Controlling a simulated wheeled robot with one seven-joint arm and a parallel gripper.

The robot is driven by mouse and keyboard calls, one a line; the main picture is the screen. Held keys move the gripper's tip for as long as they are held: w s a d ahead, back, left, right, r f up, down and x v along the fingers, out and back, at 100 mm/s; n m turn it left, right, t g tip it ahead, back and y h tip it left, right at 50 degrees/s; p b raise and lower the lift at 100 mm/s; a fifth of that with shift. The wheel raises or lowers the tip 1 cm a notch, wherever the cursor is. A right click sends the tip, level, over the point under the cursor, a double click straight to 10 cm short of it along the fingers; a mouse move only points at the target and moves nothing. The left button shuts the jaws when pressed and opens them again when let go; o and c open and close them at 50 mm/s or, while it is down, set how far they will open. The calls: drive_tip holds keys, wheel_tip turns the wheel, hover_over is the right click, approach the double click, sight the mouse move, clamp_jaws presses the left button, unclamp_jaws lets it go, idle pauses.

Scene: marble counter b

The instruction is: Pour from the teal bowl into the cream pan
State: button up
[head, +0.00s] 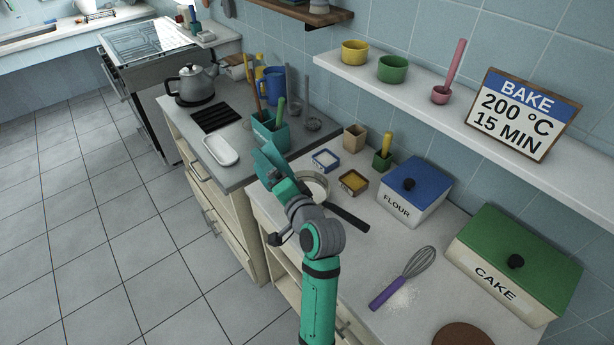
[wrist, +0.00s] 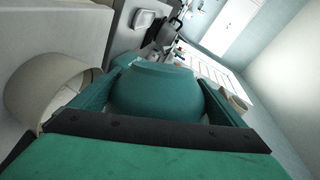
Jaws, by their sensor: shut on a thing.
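My gripper (head: 268,162) is over the counter's left front part in the head view, by the near-left side of the cream pan (head: 316,180). The pan's black handle points to the lower right, and my arm hides part of the pan. In the wrist view my gripper (wrist: 155,100) is shut on the teal bowl (wrist: 155,88), with a finger on each side of it. The cream pan (wrist: 30,88) stands left of the bowl there, apart from it. The surroundings look tilted in that view. I cannot see the bowl's contents. In the head view I cannot tell the bowl from my gripper.
A teal utensil holder (head: 271,134) stands just behind my gripper. Small white-and-blue (head: 326,159) and yellow (head: 353,182) containers sit beyond the pan. A blue-lidded flour box (head: 412,195), a whisk (head: 405,276) and a green-lidded cake box (head: 515,262) are to the right.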

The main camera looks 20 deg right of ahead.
drive_tip(key=shift+w+d+r+m, duration=0.1)
drive_tip(key=shift+d+r+m, duration=0.2)
drive_tip(key=shift+d, duration=0.2)
drive_tip(key=shift+d+r+m, duration=0.2)
drive_tip(key=shift+d+m, duration=0.2)
drive_tip(key=shift+d, duration=0.1)
drive_tip(key=shift+c, duration=0.2)
drive_tip(key=a+f+n, duration=0.2)
drive_tip(key=a, duration=0.1)
drive_tip(key=shift+s+n, duration=0.2)
drive_tip(key=shift+n, duration=0.1)
drive_tip(key=shift+f+n+h, duration=0.15)
drive_tip(key=shift+n+h, duration=0.15)
drive_tip(key=shift+f, duration=0.2)
drive_tip(key=shift+a+n+h, duration=0.3)
drive_tip(key=shift+a+n, duration=0.05)
drive_tip(key=shift+n, duration=0.55)
drive_tip(key=shift+a+f+n, duration=0.15)
drive_tip(key=shift+f+n, duration=0.1)
drive_tip(key=shift+n, duration=0.15)
drive_tip(key=a+f+n+h+p, duration=0.2)
drive_tip(key=a+f+n, duration=0.3)
drive_tip(key=f+n, duration=0.2)
drive_tip(key=shift+s+a+f+t, duration=0.2)
drive_tip(key=shift+a+t, duration=0.1)
drive_tip(key=shift+a, duration=0.05)
